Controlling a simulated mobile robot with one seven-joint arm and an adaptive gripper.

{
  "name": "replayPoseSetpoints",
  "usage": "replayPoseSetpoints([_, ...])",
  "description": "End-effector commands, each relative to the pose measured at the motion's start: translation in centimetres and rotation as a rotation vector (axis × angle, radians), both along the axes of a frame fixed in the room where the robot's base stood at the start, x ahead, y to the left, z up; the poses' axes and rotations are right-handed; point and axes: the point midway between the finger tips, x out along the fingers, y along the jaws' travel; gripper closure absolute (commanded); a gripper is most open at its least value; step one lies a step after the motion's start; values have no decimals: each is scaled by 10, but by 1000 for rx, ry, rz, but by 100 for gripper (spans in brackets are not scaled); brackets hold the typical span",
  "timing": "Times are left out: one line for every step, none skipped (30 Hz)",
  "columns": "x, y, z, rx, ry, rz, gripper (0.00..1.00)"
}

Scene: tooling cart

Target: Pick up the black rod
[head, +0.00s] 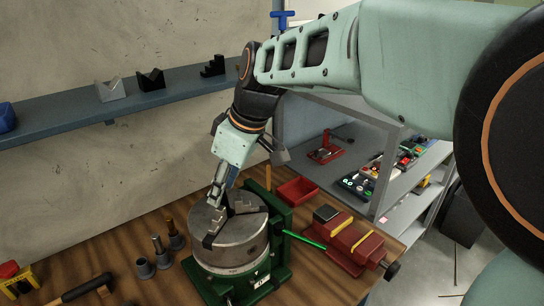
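My gripper (219,190) points down over the grey three-jaw chuck (240,256) on its green base, with its fingertips close to the jaws. A narrow dark shape (229,201) stands right beside the fingers near the chuck's middle. It may be the black rod, but it is small and partly hidden by my gripper. I cannot tell whether the fingers touch it or how far apart they are.
A bright green rod (303,239) sticks out between the chuck and a red vise (345,240). Several dark tool holders (162,252) stand left of the chuck. A hammer (84,289) lies at front left. A red tray (297,190) sits behind.

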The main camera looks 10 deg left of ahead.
Motion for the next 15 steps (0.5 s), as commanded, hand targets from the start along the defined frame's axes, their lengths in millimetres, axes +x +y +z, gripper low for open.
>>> replayPoseSetpoints([0,1,-3,0,1,0,64])
replayPoseSetpoints([0,2,-3,0,0,1,64])
replayPoseSetpoints([0,2,-4,0,0,1,64])
replayPoseSetpoints([0,2,-4,1,-1,0,64])
replayPoseSetpoints([1,2,-4,1,-1,0,64])
replayPoseSetpoints([0,2,-4,1,-1,0,64])
replayPoseSetpoints([0,2,-4,1,-1,0,64])
replayPoseSetpoints([1,2,-4,1,-1,0,64])
replayPoseSetpoints([1,2,-4,1,-1,0,66])
replayPoseSetpoints([1,2,-4,0,-1,0,69])
replayPoseSetpoints([1,2,-4,0,-1,0,73])
replayPoseSetpoints([1,2,-4,0,-1,0,77])
replayPoseSetpoints([1,2,-4,0,-1,0,80])
replayPoseSetpoints([1,2,-4,0,-1,0,84])
replayPoseSetpoints([1,2,-4,0,-1,0,88])
